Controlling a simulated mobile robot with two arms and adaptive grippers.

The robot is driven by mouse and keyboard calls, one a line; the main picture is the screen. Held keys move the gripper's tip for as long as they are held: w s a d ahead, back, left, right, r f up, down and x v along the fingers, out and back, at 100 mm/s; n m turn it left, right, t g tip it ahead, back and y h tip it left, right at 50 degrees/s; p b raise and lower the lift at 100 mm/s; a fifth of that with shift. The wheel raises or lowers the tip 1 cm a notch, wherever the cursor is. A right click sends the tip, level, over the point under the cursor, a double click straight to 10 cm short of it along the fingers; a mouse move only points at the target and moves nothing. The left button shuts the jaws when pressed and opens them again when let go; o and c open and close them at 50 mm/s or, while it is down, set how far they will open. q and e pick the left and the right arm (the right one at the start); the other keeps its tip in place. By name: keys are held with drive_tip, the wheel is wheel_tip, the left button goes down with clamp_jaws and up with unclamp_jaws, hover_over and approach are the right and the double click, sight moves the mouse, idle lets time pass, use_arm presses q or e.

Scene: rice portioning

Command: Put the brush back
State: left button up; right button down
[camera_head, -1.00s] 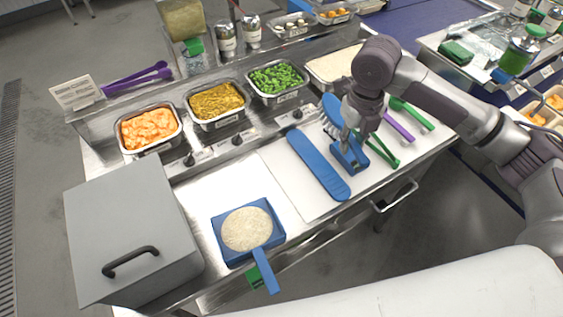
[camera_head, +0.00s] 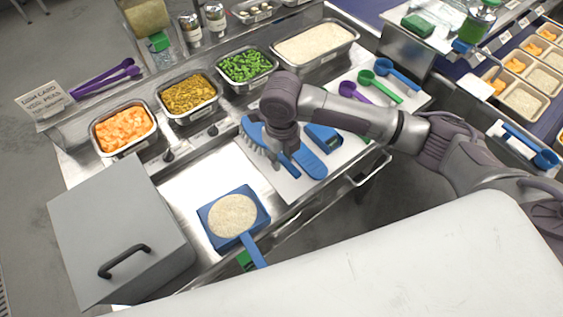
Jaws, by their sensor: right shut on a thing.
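The blue brush (camera_head: 251,132), with pale bristles on its left side, is in my right gripper (camera_head: 277,158). The gripper points down and is shut on the brush, with its grip partly hidden by the wrist. The brush hangs over the left part of a long flat blue piece (camera_head: 312,166) on the white board (camera_head: 290,188). I cannot tell whether the brush touches that piece. A small blue block (camera_head: 325,138) lies to the right of it. My left gripper is not in view.
A blue square pan (camera_head: 250,221) of pale grains and a grey lidded box (camera_head: 112,225) stand left of the board. Food trays (camera_head: 159,146) line the back. Purple, green and blue scoops (camera_head: 398,74) lie at the board's right.

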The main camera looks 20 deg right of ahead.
sight(282, 174)
wheel_tip(282, 174, down, 4)
drive_tip(key=shift+r+p, duration=0.25)
drive_tip(key=shift+p, duration=0.2)
drive_tip(key=shift+f, duration=0.2)
drive_tip(key=c, duration=1)
unclamp_jaws()
drive_tip(key=shift+f, duration=0.1)
drive_tip(key=shift+o, duration=0.2)
wheel_tip(282, 174, up, 12)
drive_tip(key=shift+r+b, duration=0.15)
drive_tip(key=shift+b, duration=1.05)
drive_tip(key=shift+s, duration=0.1)
